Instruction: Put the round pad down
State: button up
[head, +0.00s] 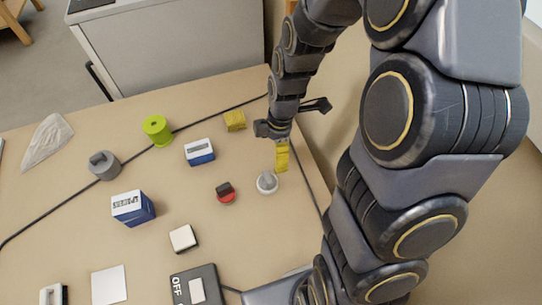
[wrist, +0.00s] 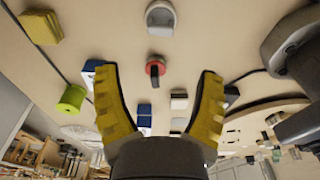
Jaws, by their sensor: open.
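Two low round pieces could be the round pad; I cannot tell which is meant. One is a pale grey-white disc with a grey upper part (head: 268,183), lying on the bench just below my gripper's fingers (head: 281,166) in the head view. It also shows at the top of the wrist view (wrist: 160,18). The other is a red disc with a dark grip (head: 226,194), lying flat on the bench to its left; it also shows in the wrist view (wrist: 155,68). My gripper (wrist: 157,76) is open, its yellow fingers spread wide with nothing held between them.
A yellow block (head: 235,120), a blue-and-white box (head: 200,152), a green spool (head: 157,130) and a grey knobbed cylinder (head: 104,166) stand around. A white block (head: 183,238) and an OFF switch (head: 196,288) lie nearer. Dark lines cross the bench.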

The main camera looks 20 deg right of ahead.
jog(key=s+a+r+m+g+h, duration=0.1)
jog(key=s+r+m, duration=1.4)
jog(key=s+m, duration=0.3)
jog(key=shift+s+a+r+g, duration=0.25)
jog(key=shift+a+g, duration=0.15)
